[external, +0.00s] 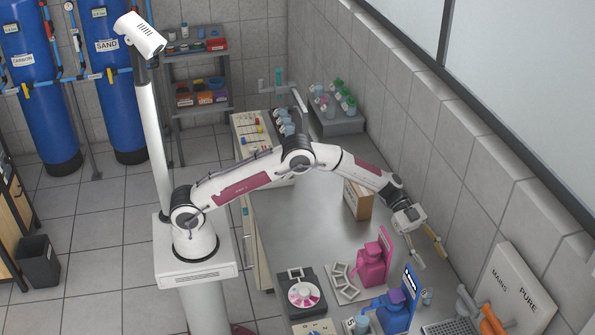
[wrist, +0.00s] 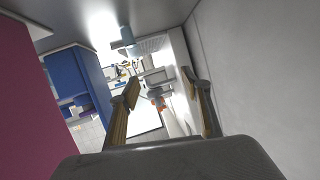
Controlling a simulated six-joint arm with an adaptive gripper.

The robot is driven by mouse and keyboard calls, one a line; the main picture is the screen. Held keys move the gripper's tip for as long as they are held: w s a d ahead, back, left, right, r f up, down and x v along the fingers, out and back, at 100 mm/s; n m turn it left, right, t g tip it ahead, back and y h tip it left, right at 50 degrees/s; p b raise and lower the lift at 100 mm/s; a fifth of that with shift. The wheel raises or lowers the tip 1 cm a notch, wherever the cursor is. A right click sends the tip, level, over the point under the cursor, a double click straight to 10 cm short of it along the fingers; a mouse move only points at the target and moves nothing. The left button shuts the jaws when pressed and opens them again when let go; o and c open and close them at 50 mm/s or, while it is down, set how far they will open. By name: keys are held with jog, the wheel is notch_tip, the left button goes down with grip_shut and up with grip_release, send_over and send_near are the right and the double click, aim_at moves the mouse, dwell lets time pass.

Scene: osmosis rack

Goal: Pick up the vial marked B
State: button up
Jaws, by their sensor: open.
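My gripper (external: 432,258) is open and empty, above the right side of the grey bench, near the wall. Its two fingers also show apart in the wrist view (wrist: 161,82). A small vial with a blue-grey cap (external: 427,297) stands to the right of the blue dispenser, below my gripper in the external view. A similar small capped thing shows in the wrist view (wrist: 128,36), beyond the fingers. I cannot read a letter on it. Other small vials (external: 350,325) are at the front edge of the external view, left of the blue dispenser. No B mark is legible.
A pink dispenser (external: 371,268) and a blue dispenser (external: 392,312) stand left of my gripper. A cardboard box (external: 357,200) stands behind. The mid-bench (external: 300,225) is clear.

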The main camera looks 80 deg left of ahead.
aim_at(424, 302)
jog(key=s+f+g, duration=0.1)
jog(key=f, duration=0.1)
jog(key=s+f+g, duration=0.1)
jog(key=f, duration=0.1)
jog(key=s+d+f+m, duration=0.1)
jog(key=f, duration=0.1)
jog(key=shift+s+g, duration=0.4)
jog(key=shift+d, duration=0.1)
jog(key=shift+x, duration=1.25)
jog(key=shift+w+x, duration=0.1)
jog(key=shift+x, duration=1.2)
jog(key=shift+w+x, duration=0.15)
jog(key=shift+x, duration=1.15)
jog(key=shift+r, duration=0.15)
jog(key=c, duration=1)
